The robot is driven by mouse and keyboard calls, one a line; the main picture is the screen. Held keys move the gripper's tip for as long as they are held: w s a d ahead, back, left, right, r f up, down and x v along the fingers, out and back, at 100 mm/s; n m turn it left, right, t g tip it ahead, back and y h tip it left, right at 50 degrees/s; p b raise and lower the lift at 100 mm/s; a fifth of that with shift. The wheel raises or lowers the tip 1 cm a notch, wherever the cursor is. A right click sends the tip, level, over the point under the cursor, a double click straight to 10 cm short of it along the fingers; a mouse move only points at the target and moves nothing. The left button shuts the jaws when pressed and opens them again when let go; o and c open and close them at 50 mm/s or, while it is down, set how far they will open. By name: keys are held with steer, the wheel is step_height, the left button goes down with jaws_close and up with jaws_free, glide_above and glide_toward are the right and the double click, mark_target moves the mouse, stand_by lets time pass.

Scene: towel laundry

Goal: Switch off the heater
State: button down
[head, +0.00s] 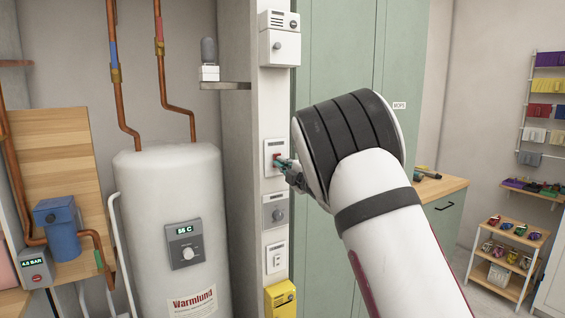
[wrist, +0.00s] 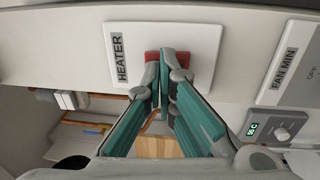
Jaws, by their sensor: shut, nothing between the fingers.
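The heater switch is a white plate (wrist: 205,50) labelled HEATER in the wrist view, with a red rocker (wrist: 151,58) at its middle. In the head view the plate (head: 268,148) is on the narrow white post. My gripper (wrist: 161,66) is shut and empty, its teal fingers coming together right at the rocker. The fingertips cover much of the rocker, so I cannot tell which way it is tipped or whether they touch it. In the head view my gripper (head: 282,162) is at the plate's lower right part.
Below the switch on the post are a grey dial plate (head: 276,211), a socket plate (head: 276,257) and a yellow box (head: 280,299). A white water tank (head: 165,210) reading 55 C stands left. Green cabinet doors (head: 340,50) are behind my arm.

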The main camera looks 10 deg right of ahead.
steer(key=shift+w, duration=0.25)
steer(key=shift+w+a, duration=0.1)
steer(key=shift+w+a+r+b, duration=0.1)
steer(key=shift+w+r+b, duration=0.05)
steer(key=shift+r+b, duration=0.15)
steer(key=shift+f, duration=0.1)
